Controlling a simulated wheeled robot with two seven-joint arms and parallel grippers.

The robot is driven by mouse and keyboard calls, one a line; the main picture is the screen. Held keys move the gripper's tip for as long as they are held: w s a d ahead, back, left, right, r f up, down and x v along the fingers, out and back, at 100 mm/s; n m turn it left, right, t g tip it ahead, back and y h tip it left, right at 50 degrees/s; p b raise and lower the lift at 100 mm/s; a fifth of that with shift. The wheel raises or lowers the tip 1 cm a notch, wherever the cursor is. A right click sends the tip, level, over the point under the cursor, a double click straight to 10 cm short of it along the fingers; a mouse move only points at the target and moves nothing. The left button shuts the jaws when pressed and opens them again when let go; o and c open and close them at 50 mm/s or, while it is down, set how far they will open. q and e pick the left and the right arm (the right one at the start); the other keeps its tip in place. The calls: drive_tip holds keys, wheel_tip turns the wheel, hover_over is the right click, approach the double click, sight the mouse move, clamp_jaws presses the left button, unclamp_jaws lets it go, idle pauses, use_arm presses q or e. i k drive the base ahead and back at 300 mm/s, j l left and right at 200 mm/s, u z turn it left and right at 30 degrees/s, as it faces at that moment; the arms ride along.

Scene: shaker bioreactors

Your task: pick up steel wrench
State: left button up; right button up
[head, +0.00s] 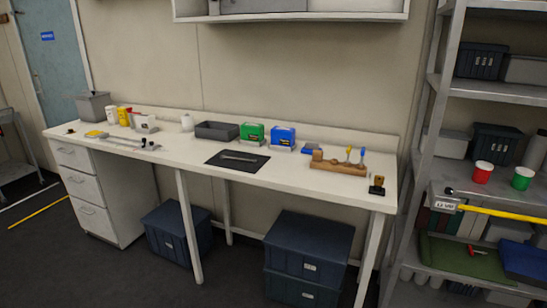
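A thin grey metal tool, which looks like the steel wrench (239,157), lies flat on a black mat (222,164). The mat lies near the front edge of the long white workbench (300,178), a little left of the picture's middle. The wrench is small in the head view, so its exact shape is hard to tell. Neither of my grippers shows in the head view.
Behind the mat stand a dark tray (217,131), a green box (252,134) and a blue box (283,136). A wooden tool holder (338,166) is to the right. Dark bins (308,244) sit under the bench. Metal shelving (432,118) stands at right. Floor in front is clear.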

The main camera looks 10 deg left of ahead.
sight(222, 156)
drive_tip(key=i+j+z, duration=0.2)
drive_tip(key=j, duration=0.15)
drive_tip(key=i+j+z, duration=0.25)
drive_tip(key=j+z, duration=0.2)
drive_tip(key=j, duration=0.3)
drive_tip(key=i+j+z, duration=0.2)
drive_tip(key=j, duration=0.2)
drive_tip(key=k, duration=0.05)
